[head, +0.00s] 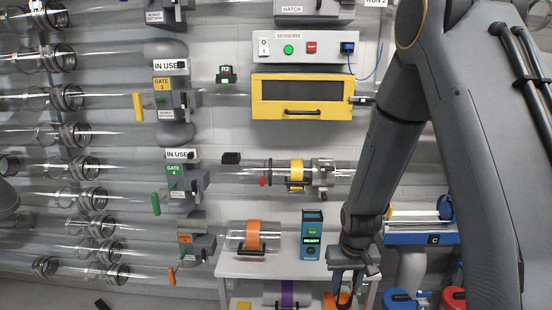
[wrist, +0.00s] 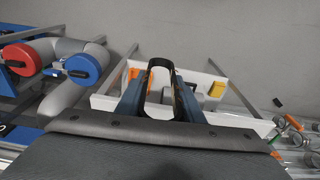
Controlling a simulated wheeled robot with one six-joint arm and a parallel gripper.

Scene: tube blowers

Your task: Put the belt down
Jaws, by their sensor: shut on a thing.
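My gripper (head: 345,282) points down at the right front of a small grey-white table in the head view. In the wrist view my gripper (wrist: 161,85) is shut on a dark loop, which I take to be the belt (wrist: 160,62). The belt forms a narrow arch between the blue-grey fingers and is held above the white table (wrist: 105,102). In the head view the belt is hard to tell from the dark fingers. I cannot tell whether it touches anything.
The table top (head: 270,270) carries a clear tube with an orange band (head: 253,236) and a teal device reading READY (head: 311,236). Below is a tube with a purple band (head: 289,294). An orange thing (wrist: 133,75) is near the fingers. Red (wrist: 18,57) and blue (wrist: 83,68) caps are at left.

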